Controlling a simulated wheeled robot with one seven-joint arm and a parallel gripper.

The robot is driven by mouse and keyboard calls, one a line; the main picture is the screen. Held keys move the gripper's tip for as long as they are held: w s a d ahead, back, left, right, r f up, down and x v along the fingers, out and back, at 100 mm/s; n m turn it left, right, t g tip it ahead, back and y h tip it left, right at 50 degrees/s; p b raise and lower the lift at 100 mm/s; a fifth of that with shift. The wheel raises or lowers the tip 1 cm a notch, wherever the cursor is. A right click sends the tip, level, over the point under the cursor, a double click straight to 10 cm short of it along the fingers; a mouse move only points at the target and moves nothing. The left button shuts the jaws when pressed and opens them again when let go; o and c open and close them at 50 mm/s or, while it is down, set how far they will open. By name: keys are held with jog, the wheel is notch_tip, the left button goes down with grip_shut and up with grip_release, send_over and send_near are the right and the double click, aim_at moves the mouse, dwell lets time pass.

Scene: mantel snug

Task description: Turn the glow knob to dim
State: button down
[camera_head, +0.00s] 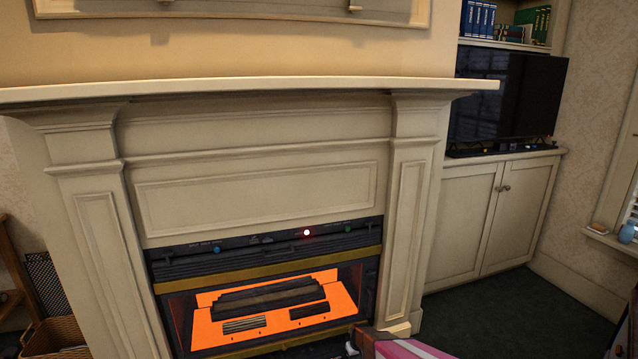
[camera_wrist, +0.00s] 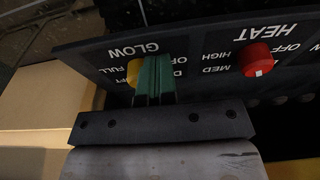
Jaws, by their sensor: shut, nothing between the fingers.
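In the wrist view a dark control panel (camera_wrist: 200,62) shows upside down, with white lettering GLOW and HEAT. The yellow glow knob (camera_wrist: 133,73) sits under the word GLOW, beside the label FULL. My gripper (camera_wrist: 154,75) has its green fingers shut together, with nothing between them. The fingers stand in front of the right side of the glow knob and cover part of it. Its pointer is hidden, and a label starting with D is partly covered. I cannot tell whether the fingers touch the knob.
The red heat knob (camera_wrist: 257,60) is close to the right of the fingers. In the head view the fireplace surround (camera_head: 260,190) frames a glowing orange fire bed (camera_head: 345,300). A blue knob (camera_head: 217,249) and a lit red lamp (camera_head: 307,232) show above it.

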jog(key=shift+s+d+r, duration=0.3)
jog(key=shift+r, duration=0.1)
jog(key=shift+s+d+r, duration=0.1)
jog(key=shift+r, duration=0.25)
jog(key=r, duration=0.5)
jog(key=shift+w, duration=0.2)
jog(key=shift+w+d+r, duration=0.15)
jog(key=shift+w+r, duration=0.05)
jog(key=shift+w, duration=0.05)
jog(key=shift+w+d+r, duration=0.1)
jog(key=shift+w+r, duration=0.1)
jog(key=shift+r, duration=0.05)
jog(key=shift+f, duration=0.1)
jog(key=shift+s+d+f, duration=0.1)
jog(key=shift+s+f, duration=0.05)
jog(key=shift+f, duration=1)
jog(key=shift+s+f, duration=0.15)
jog(key=shift+f, duration=0.95)
jog(key=shift+s+d+f, duration=0.1)
jog(key=shift+s+f, duration=0.05)
jog(key=shift+f, duration=1)
